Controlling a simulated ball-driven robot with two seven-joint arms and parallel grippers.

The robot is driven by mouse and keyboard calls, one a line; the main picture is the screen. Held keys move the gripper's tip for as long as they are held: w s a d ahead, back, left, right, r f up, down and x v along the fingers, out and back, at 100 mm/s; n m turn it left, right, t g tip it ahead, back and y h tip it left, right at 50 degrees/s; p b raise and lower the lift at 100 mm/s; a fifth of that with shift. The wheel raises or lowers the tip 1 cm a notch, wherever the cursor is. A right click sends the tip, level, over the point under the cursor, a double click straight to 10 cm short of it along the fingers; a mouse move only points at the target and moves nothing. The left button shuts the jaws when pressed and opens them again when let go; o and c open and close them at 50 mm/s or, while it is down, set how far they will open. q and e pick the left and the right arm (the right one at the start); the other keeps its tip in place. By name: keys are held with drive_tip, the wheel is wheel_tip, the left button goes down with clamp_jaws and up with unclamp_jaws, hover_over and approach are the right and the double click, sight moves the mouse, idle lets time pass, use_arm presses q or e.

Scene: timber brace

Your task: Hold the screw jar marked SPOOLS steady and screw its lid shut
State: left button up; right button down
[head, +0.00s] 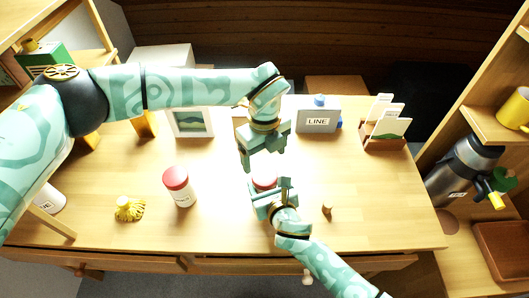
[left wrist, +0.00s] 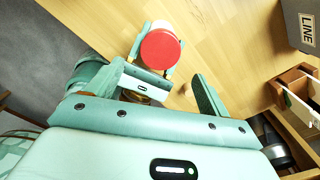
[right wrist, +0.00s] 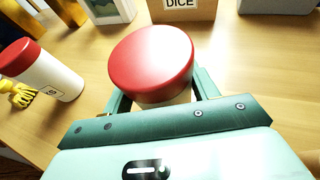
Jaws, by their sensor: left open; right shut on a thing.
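A white jar with a red lid (head: 265,181) stands on the table between the fingers of my right gripper (head: 271,192), which is shut on its body. Its red lid (right wrist: 152,62) sits on top in the right wrist view; I cannot tell how tightly. The jar's marking is hidden, so I cannot read SPOOLS. My left gripper (head: 262,155) is open and empty, above and just behind the jar, fingers pointing down. In the left wrist view the red lid (left wrist: 160,49) shows beyond the left fingers, apart from them.
A second white jar with a red lid (head: 179,186) stands to the left, near a yellow brush-like item (head: 128,208). A grey LINE box (head: 318,118), a picture frame (head: 192,122) and a card holder (head: 384,135) stand at the back. A small brown piece (head: 327,208) lies right.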

sight(264, 174)
use_arm(q)
drive_tip(key=shift+n, duration=1)
drive_tip(key=shift+f, duration=4)
drive_tip(key=c, duration=1)
drive_tip(key=m, duration=1.3)
